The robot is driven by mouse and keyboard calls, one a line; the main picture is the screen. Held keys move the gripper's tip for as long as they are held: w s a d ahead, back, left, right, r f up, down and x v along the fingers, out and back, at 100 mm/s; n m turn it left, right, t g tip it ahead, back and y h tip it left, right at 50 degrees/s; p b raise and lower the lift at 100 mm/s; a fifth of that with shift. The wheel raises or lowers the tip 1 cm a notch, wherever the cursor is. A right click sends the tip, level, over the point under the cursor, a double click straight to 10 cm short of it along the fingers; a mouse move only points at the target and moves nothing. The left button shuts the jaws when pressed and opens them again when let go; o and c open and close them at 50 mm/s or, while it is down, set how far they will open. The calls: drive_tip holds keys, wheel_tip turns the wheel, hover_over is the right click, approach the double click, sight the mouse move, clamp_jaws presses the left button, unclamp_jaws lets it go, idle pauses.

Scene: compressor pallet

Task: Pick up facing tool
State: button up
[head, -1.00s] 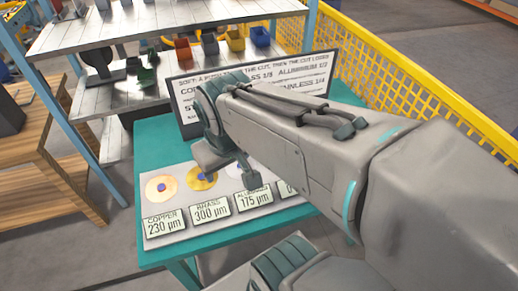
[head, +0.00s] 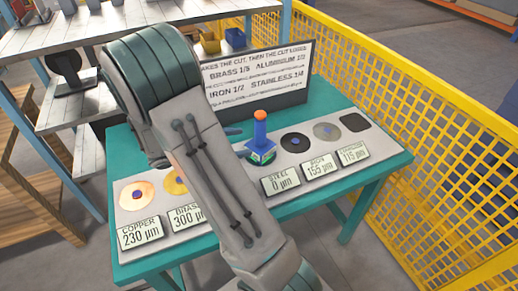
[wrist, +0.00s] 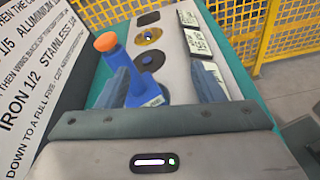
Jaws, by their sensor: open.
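The facing tool (head: 261,148) stands upright on the teal table, with an orange knob on top and a blue body and base. In the wrist view the facing tool (wrist: 143,91) shows its orange top leaning toward the left finger and its blue base between the two fingers. My gripper (wrist: 163,72) is open with nothing clasped; whether a finger touches the tool cannot be told. In the head view my arm hides most of the gripper, leaving only a dark tip beside the tool.
The teal table (head: 392,165) bears a grey strip with discs and thickness cards. A text board (head: 262,82) stands behind the tool. A yellow mesh fence (head: 400,100) runs along the right. A shelf (head: 85,35) with bins stands at the back left.

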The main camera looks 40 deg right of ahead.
sight(256, 130)
drive_tip(key=w+f+n+t+h+b, duration=0.1)
drive_tip(key=w+f+n+t+h, duration=0.2)
drive_tip(key=w+f+n+h, duration=0.15)
drive_tip(key=shift+y, duration=0.45)
drive_tip(key=d, duration=0.3)
drive_tip(key=d+p, duration=0.1)
drive_tip(key=d, duration=0.2)
drive_tip(key=w+d, duration=0.1)
drive_tip(key=d, duration=0.2)
drive_tip(key=shift+d+f, duration=0.1)
drive_tip(key=shift+d, duration=0.05)
drive_tip(key=d+p, duration=0.2)
drive_tip(key=d, duration=0.3)
clamp_jaws()
drive_tip(key=shift+r, duration=0.25)
